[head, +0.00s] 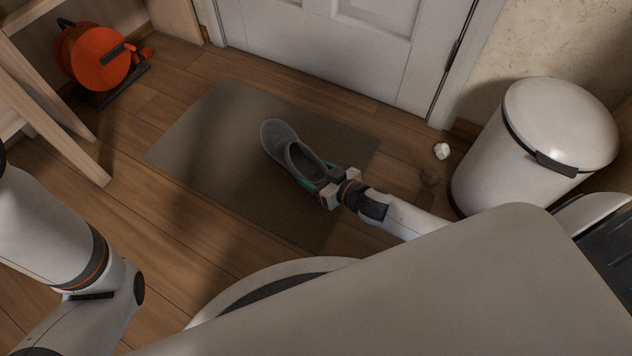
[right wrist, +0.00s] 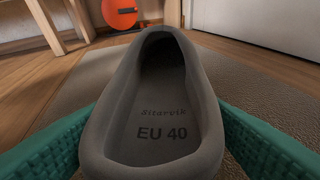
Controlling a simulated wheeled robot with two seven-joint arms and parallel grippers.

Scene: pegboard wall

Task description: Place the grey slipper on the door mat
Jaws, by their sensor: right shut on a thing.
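The grey slipper (head: 292,156) is over the door mat (head: 210,135) in the head view, toe pointing up and left. My right gripper (head: 329,187) is shut on its heel end. In the right wrist view the slipper (right wrist: 150,110) is upright between two green finger pads, its opening facing up and "EU 40" printed on the insole. The mat (right wrist: 240,85) shows around it. I cannot tell whether the sole touches the mat. My left arm shows at the left of the head view, but its gripper is out of view.
A white bin (head: 540,140) stands at the right, with a small crumpled white thing (head: 442,151) on the floor beside it. A white door (head: 340,45) is behind the mat. An orange reel (head: 97,58) and wooden shelf legs (head: 60,110) are at the left.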

